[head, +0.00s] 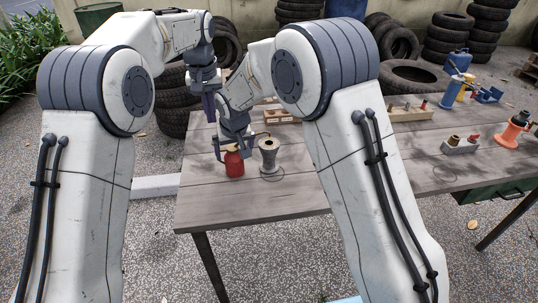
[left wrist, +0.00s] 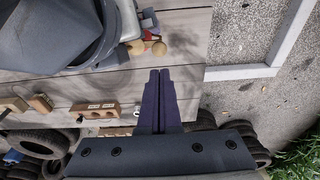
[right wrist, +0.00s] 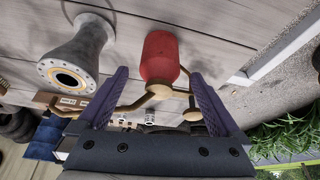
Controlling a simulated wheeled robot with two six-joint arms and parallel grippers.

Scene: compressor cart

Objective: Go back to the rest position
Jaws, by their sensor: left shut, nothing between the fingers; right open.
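My left gripper (head: 209,106) hangs above the far left part of the table. In the left wrist view its two purple fingers (left wrist: 159,75) are pressed together with nothing between them. My right gripper (head: 233,144) is low over the table at a red can (head: 234,164) with a brass top. In the right wrist view its fingers (right wrist: 160,75) are spread wide on either side of the brass neck and arms of the red can (right wrist: 160,52). The can stands upright on the table. I cannot tell whether a finger touches it.
A grey flanged spool (head: 269,158) stands close beside the red can on the wooden table (head: 255,205). Wooden blocks (head: 276,117) lie behind. A block with fittings (head: 460,145) and an orange tool (head: 514,130) are at right. Stacked tyres (head: 176,90) stand behind the table.

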